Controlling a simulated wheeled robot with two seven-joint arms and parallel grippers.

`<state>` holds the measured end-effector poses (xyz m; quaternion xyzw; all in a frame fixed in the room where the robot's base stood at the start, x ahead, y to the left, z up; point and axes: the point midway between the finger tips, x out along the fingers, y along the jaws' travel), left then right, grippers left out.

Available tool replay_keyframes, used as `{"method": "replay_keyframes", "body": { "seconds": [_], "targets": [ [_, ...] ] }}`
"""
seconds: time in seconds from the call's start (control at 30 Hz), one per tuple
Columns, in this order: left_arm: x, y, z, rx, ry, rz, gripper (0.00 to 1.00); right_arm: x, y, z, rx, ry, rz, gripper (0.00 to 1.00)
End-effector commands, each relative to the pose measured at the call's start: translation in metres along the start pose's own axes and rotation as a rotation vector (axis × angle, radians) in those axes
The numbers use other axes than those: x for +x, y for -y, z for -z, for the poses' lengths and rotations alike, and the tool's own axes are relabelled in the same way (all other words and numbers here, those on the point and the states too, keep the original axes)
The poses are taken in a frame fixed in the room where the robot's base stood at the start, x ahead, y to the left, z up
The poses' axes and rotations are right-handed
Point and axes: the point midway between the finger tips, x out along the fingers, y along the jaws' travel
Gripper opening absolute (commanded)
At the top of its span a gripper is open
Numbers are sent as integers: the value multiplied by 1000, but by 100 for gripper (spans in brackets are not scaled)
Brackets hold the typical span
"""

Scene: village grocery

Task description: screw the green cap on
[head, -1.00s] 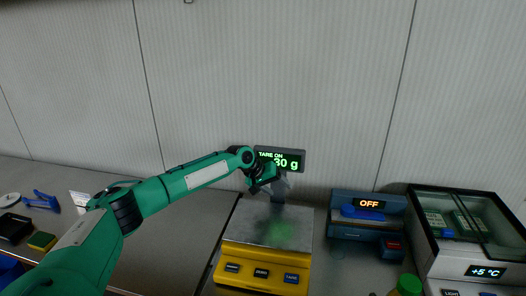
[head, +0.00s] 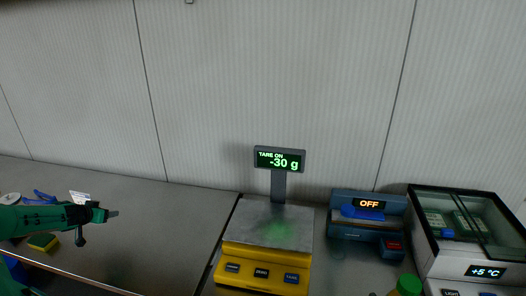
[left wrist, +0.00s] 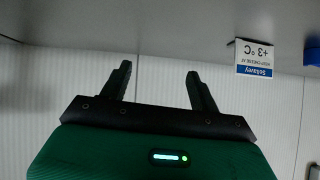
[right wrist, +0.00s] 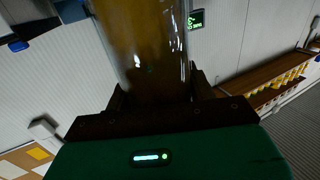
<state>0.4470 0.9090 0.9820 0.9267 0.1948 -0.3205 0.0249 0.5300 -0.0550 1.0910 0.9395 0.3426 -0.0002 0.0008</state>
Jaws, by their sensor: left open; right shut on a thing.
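A green cap (head: 408,285) shows at the bottom edge of the head view, right of the scale. What is under it is cut off, so I cannot tell how it sits. My right gripper (right wrist: 158,95) is shut on a glass bottle with amber-brown contents (right wrist: 145,45), seen in the right wrist view. The bottle's top is outside that view, and the right arm is not in the head view. My left gripper (head: 112,213) is open and empty over the left counter, far from the cap. Its two fingers (left wrist: 158,75) stand apart in the left wrist view.
A yellow scale (head: 262,256) reading -30 g stands mid-counter. Right of it are a blue device (head: 368,224) showing OFF and a glass-topped cooler (head: 476,250). A small label card (left wrist: 254,57) and a yellow-green sponge (head: 42,242) are at left.

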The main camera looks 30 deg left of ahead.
Motion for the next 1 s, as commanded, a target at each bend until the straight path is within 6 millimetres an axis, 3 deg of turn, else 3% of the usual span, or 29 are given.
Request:
{"method": "replay_keyframes", "body": {
  "seconds": [0.03,0.3,0.5,0.63,0.77,1.0],
  "targets": [
    [-16,18,-9,53,30,-11,63,0,0,2,-1,-3,0,0],
    [-103,84,-55,271,299,-140,63,0,0,2,0,-3,0,0],
    [-168,121,-84,365,572,-206,63,0,0,1,0,-3,0,0],
    [-199,136,-103,407,728,-235,63,0,0,1,0,-3,0,0],
    [-207,136,-142,459,837,-288,63,0,0,1,-1,-3,0,0],
    [-158,93,-213,534,748,-378,63,0,0,1,0,-3,0,0]
  ]
}}
